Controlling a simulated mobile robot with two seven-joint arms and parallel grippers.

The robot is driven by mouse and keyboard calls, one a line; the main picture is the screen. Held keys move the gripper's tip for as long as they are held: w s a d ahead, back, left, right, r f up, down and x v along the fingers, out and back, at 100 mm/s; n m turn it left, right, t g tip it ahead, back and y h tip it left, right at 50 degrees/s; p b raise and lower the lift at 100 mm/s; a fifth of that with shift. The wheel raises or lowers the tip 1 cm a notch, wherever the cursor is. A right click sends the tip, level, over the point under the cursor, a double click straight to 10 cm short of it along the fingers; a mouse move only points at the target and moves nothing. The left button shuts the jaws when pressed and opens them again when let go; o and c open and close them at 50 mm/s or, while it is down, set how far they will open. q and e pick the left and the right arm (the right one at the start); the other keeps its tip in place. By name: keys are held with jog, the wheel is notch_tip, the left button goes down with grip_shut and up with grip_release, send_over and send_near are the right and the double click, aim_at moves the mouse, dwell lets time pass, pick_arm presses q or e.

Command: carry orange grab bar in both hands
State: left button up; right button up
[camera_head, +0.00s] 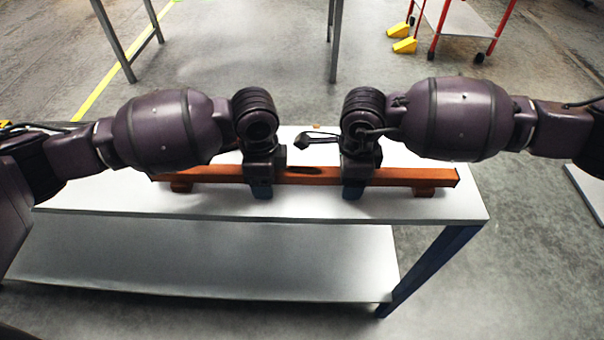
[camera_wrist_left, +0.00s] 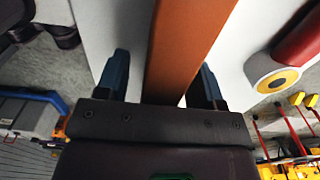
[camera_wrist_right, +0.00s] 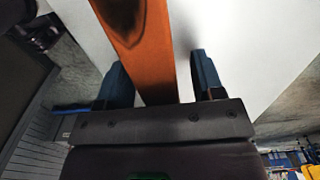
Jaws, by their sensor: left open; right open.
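The orange grab bar (camera_head: 410,176) lies lengthwise across the white table, raised on small feet near its ends. It also runs through the left wrist view (camera_wrist_left: 185,45) and the right wrist view (camera_wrist_right: 146,45). My left gripper (camera_head: 261,190) is over the bar left of its middle, open, with one blue finger on each side of it. My right gripper (camera_head: 354,190) straddles the bar right of its middle in the same way, also open. Gaps show between fingers and bar in both wrist views. The gripper bodies hide parts of the bar.
The white table (camera_head: 455,205) has a lower shelf (camera_head: 210,265) and clear room in front of the bar. A small dark object (camera_head: 300,141) shows behind the bar, between my grippers. A red-framed cart (camera_head: 455,18) and yellow wedges (camera_head: 403,45) stand on the floor beyond.

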pick_arm(q)
jog(key=shift+c, duration=0.4)
pick_arm(e)
jog(key=shift+f, duration=0.1)
jog(key=shift+c, duration=0.4)
pick_arm(q)
grip_shut()
pick_arm(e)
grip_shut()
